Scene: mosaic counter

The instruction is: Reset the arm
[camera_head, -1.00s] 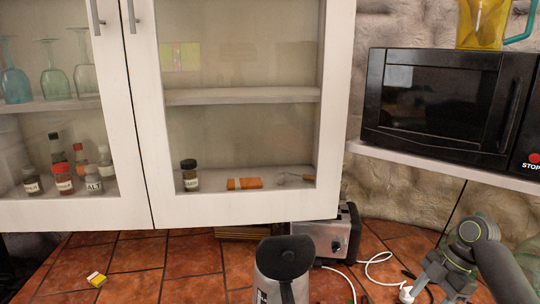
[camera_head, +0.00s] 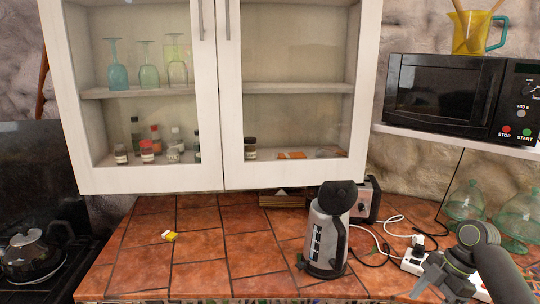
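My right arm comes in at the lower right of the head view, over the right end of the tiled counter. Its gripper (camera_head: 432,278) points down and left near the white power strip. The fingers are small and partly dark, so I cannot tell if they are open or shut. I see nothing clearly held in it. My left arm and gripper are not in view.
A grey kettle (camera_head: 326,235) stands on the counter (camera_head: 200,245) before a toaster (camera_head: 366,197). A glass-door cabinet (camera_head: 150,180) hangs above. A microwave (camera_head: 440,95), power strip (camera_head: 412,262) and glass domes (camera_head: 466,203) are right.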

